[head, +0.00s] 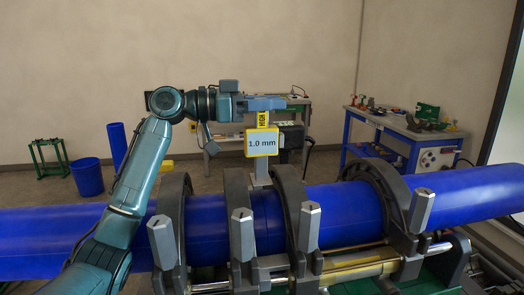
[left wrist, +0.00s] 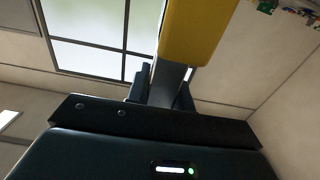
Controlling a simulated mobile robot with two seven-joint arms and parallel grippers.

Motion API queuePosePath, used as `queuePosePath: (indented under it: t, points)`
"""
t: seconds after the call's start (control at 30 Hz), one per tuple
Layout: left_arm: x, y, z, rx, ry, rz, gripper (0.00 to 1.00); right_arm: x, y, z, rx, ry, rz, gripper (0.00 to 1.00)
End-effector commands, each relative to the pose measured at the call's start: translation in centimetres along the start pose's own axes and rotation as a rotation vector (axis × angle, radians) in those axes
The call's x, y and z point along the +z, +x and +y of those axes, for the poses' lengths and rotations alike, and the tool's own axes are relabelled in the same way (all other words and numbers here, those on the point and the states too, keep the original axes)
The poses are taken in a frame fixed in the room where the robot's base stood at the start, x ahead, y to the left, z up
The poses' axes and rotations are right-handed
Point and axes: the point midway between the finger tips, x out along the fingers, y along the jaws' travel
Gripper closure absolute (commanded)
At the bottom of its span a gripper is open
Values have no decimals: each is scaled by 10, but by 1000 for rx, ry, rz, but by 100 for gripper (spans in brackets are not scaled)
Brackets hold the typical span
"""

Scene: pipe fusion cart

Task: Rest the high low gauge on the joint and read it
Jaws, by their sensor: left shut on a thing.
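The high low gauge (head: 262,143) is yellow, with a tag reading HIGH and a white display reading 1.0 mm. My left gripper (head: 266,104) is shut on its upper end and holds it upright. Its grey foot reaches down to the top of the blue pipe (head: 267,222) at the joint, between the two middle clamps. I cannot tell if the foot touches. In the left wrist view, the yellow gauge body (left wrist: 197,30) and its grey stem show at my left fingers (left wrist: 165,88). My right gripper is out of view.
Dark ring clamps (head: 290,185) with grey upright blocks stand close on both sides of the gauge. A workbench (head: 410,133) with tools stands at the back right. A blue bin (head: 87,176) and green stand (head: 51,158) are at the back left.

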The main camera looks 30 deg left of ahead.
Motion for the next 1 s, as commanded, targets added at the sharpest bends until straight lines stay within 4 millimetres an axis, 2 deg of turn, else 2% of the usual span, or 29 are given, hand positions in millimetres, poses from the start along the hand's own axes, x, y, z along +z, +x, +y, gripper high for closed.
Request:
queuePosePath:
  t: [0.03,0.5,0.87,1.0]
  points:
    - [-8,0,0,0,1,3,100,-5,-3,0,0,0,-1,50]
    - [-40,-1,0,-1,2,4,100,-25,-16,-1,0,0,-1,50]
    - [-41,-1,0,-1,3,5,100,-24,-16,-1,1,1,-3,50]
    - [-41,-1,0,-1,3,5,100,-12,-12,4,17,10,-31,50]
